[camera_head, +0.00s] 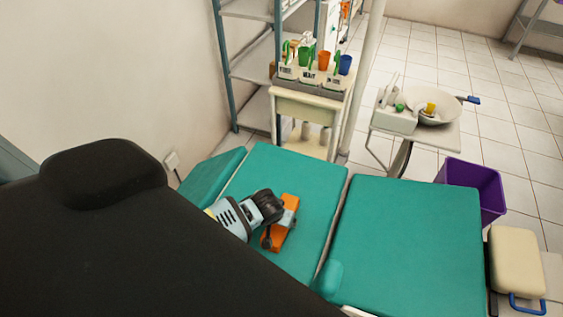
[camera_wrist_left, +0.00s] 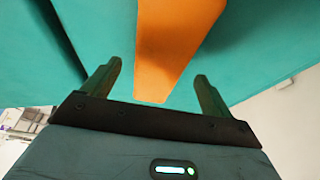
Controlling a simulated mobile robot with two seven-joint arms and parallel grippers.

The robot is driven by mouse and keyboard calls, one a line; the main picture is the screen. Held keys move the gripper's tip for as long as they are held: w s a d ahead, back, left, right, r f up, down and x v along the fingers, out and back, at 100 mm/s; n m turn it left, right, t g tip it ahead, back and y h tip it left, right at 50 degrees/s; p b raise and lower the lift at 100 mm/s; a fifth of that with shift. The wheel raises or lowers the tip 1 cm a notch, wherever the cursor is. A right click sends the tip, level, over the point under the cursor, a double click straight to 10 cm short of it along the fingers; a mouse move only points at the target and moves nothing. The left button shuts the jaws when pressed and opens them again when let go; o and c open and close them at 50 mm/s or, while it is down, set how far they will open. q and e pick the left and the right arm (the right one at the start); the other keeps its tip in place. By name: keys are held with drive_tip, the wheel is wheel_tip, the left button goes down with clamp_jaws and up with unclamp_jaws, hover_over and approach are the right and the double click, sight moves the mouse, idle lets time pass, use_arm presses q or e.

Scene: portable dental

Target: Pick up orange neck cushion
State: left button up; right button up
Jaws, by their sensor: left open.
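The orange neck cushion (camera_head: 289,201) lies on the teal padded surface of the dental chair (camera_head: 300,170) in the head view. My left gripper (camera_head: 271,212) is over the cushion and hides part of it. In the left wrist view the cushion (camera_wrist_left: 172,40) runs down from the top edge, and its narrower end shows between the two fingers. My left gripper (camera_wrist_left: 157,77) is open, with one finger to each side of the cushion's end. I cannot tell whether the fingers touch it. My right gripper is not in view.
A teal seat section (camera_head: 405,245) lies to the right, beyond a gap. A cart (camera_head: 305,108) with cups and bottles stands behind the chair. A basin (camera_head: 433,106) on a side table and a purple bin (camera_head: 472,185) stand further right. A wall is at left.

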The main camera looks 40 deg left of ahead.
use_arm(q)
drive_tip(key=x, duration=0.3)
drive_tip(key=shift+f+b, duration=0.2)
drive_tip(key=shift+b, duration=0.2)
drive_tip(key=c, duration=1.1)
